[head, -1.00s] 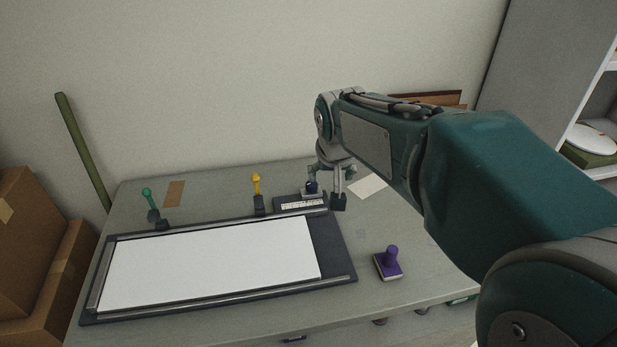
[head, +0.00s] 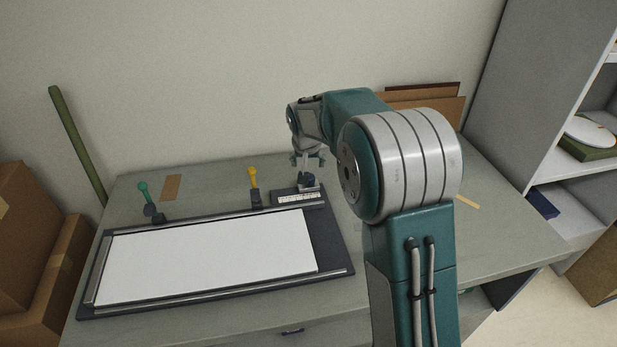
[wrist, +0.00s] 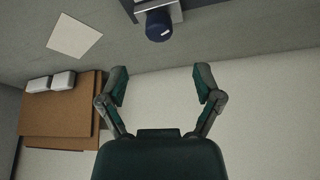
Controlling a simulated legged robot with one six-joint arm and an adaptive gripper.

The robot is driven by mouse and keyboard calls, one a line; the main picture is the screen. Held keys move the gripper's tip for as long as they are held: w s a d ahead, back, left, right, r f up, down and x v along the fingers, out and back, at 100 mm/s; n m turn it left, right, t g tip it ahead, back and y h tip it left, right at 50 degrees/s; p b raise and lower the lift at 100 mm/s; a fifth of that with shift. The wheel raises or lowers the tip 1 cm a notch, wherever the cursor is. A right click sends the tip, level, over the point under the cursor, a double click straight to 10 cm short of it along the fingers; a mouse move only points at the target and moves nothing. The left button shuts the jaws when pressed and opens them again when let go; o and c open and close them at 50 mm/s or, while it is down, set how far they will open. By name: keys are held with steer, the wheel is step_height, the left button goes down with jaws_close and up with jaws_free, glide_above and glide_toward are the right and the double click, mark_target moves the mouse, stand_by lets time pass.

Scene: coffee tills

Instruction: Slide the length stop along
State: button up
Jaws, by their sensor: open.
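A cutting board (head: 335,235) with a white sheet (head: 205,258) lies on the table, with a metal rail along its back edge. A dark blue knob (head: 308,181) stands at the right end of a small block with a white scale strip (head: 295,198), by the back rail. It may be the length stop; I cannot tell for sure. The knob (wrist: 158,25) also shows at the top of the wrist view, beyond the fingertips. My gripper (head: 308,158) is open and empty, just above the knob in the head view and apart from it (wrist: 161,85).
A yellow-topped lever (head: 252,180) and a green-topped lever (head: 145,195) stand left along the back rail. A brown card (head: 171,188) lies behind. Brown boards (wrist: 62,118) lean at the wall; a pale paper (wrist: 75,36) lies nearby.

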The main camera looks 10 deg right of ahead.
mark_target(308, 186)
steer(key=x, duration=0.8)
steer(key=shift+w+f, duration=0.1)
steer(key=shift+f, duration=0.3)
